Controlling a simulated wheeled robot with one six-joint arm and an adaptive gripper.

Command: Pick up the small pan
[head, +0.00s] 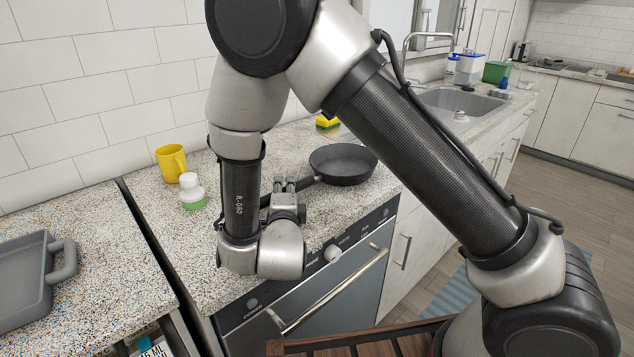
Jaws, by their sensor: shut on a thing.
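The small pan (343,166) is dark, round and shallow. It sits on the speckled counter right of my arm, and its handle points left toward my gripper. My gripper (288,186) is low over the counter near the front edge, at the pan's handle. It is shut on the handle, though the fingertips are small and partly hidden in this view. The pan appears level; I cannot tell whether it rests on the counter or is slightly raised.
A yellow mug (171,163) and a white-and-green bottle (192,191) stand left of my arm. A grey tray (28,283) lies at far left. A yellow sponge (327,122) is behind the pan.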

